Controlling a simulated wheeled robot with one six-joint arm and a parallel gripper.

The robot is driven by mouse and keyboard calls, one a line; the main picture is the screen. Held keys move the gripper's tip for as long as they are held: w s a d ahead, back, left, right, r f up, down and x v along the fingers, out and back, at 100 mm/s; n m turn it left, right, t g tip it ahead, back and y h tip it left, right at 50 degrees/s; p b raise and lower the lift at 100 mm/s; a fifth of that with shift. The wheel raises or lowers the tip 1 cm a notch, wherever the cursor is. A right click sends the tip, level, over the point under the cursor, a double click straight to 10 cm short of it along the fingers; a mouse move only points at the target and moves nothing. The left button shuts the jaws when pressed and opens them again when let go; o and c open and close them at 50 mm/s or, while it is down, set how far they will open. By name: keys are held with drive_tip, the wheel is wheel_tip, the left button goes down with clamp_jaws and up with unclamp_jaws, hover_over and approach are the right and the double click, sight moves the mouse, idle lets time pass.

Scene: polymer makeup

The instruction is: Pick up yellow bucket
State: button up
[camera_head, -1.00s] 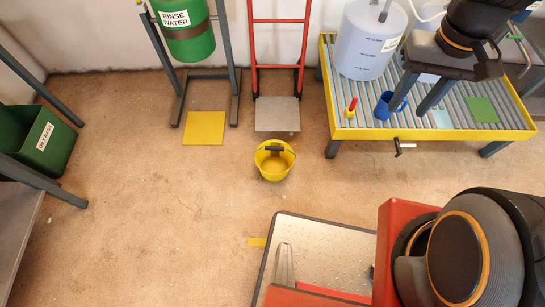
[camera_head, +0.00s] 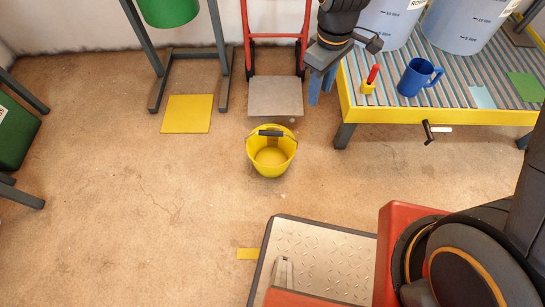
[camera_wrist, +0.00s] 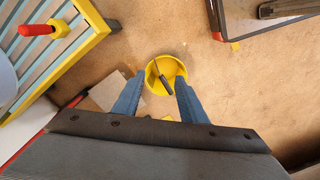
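The yellow bucket (camera_head: 270,157) stands upright on the brown floor in the head view, with a dark grip on its handle lying across the rim. It looks empty. My gripper (camera_head: 322,90) is above and to the right of the bucket, near the hand truck and the yellow-framed table. In the wrist view, the bucket (camera_wrist: 176,67) shows beyond and between the two blue fingers of my gripper (camera_wrist: 160,92). The fingers are apart with nothing between them, and they are not touching the bucket.
A yellow-framed slatted table (camera_head: 430,116) stands at right with a blue mug (camera_head: 414,77) and a red-handled tool (camera_head: 371,78). A red hand truck (camera_head: 276,98) is behind the bucket. A yellow floor square (camera_head: 187,114) lies at left. Floor around the bucket is clear.

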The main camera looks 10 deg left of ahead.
sight(270, 131)
drive_tip(key=a+f+n+b, duration=0.2)
drive_tip(key=a+f+b, duration=0.2)
drive_tip(key=f, duration=0.4)
drive_tip(key=w+a+f+n+b, duration=0.1)
drive_tip(key=a+f+n+b, duration=0.2)
drive_tip(key=f, duration=0.6)
drive_tip(key=w+a+f+n+b, duration=0.1)
drive_tip(key=a+f+n+b, duration=0.1)
drive_tip(key=a+f+b, duration=0.4)
drive_tip(key=shift+w+a+f+b, duration=0.1)
drive_tip(key=shift+a+f+b, duration=0.1)
drive_tip(key=shift+f+b, duration=0.45)
drive_tip(key=shift+w+a+f+b, duration=0.1)
drive_tip(key=shift+a+f+b, duration=0.2)
drive_tip(key=shift+f, duration=0.6)
drive_tip(key=shift+d+f+b, duration=0.1)
drive_tip(key=shift+f+b, duration=0.65)
drive_tip(key=shift+f, duration=0.6)
wheel_tip(270, 131, down, 5)
drive_tip(key=b, duration=0.3)
drive_tip(key=shift+d+b, duration=0.15)
drive_tip(key=shift+b, duration=0.15)
drive_tip(key=shift+f, duration=0.2)
clamp_jaws()
